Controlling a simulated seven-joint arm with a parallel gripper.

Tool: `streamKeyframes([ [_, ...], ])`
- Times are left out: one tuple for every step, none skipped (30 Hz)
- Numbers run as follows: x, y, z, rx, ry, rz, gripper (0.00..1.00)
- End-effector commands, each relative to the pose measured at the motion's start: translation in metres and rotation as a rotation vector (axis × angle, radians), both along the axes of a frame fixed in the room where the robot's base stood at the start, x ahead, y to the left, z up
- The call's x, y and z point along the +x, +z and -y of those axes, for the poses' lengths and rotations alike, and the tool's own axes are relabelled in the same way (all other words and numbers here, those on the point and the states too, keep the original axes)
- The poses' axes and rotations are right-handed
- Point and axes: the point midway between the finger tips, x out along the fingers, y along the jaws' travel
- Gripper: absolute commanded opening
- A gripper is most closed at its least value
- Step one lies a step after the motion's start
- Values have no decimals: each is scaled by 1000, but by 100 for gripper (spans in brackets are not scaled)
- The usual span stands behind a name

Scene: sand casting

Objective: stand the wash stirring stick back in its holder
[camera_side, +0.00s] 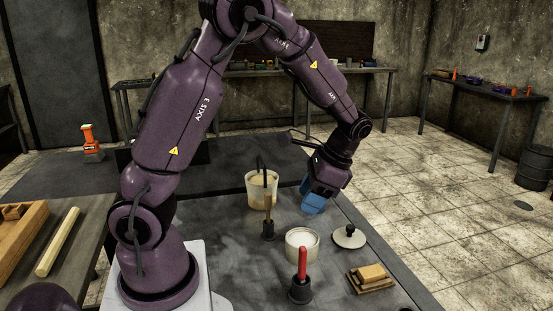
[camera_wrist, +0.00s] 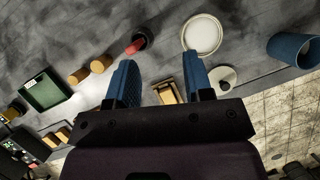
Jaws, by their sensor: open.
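A light wooden stick (camera_side: 268,203) stands upright at a small black holder (camera_side: 268,232), in front of a cream tub (camera_side: 250,190); I cannot tell whether it is the stirring stick. A dark curved rod (camera_side: 259,163) rises at the tub. A red handle (camera_side: 302,262) stands in another black holder (camera_side: 300,291); it also shows in the wrist view (camera_wrist: 135,47). My gripper (camera_side: 313,205), with blue fingers, is open and empty above the table, right of the tub. Its fingers (camera_wrist: 160,66) are wide apart in the wrist view.
A white pot (camera_side: 302,244), a knobbed round lid (camera_side: 349,238) and wooden blocks (camera_side: 370,277) stand on the table's right part. The wrist view shows a blue cup (camera_wrist: 291,50), wooden cylinders (camera_wrist: 100,63) and a green tray (camera_wrist: 45,91). Bare grey tabletop lies left of the pot.

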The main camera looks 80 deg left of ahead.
Motion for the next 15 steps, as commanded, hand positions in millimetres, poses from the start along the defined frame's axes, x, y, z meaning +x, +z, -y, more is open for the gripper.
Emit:
streamKeyframes([
  [-4, 17, 11, -35, 22, 84, 47],
  [-6, 25, 17, -51, 35, 127, 47],
  [-10, 36, 25, -72, 52, 184, 47],
  [-13, 44, 31, -87, 63, 228, 47],
  [-17, 52, 37, -100, 76, 270, 47],
  [-22, 63, 44, -116, 90, 327, 47],
  [-27, 70, 50, -128, 99, 369, 47],
  [-31, 78, 55, -138, 109, 411, 47],
  [-38, 88, 62, -149, 122, 467, 47],
  [-43, 95, 67, -158, 132, 509, 47],
  [-49, 101, 71, -165, 143, 551, 47],
  [-56, 109, 77, -172, 155, 605, 47],
  [-61, 114, 81, -177, 162, 643, 47],
  [-67, 118, 85, -180, 171, 680, 47],
  [-74, 123, 89, -183, 181, 725, 47],
])
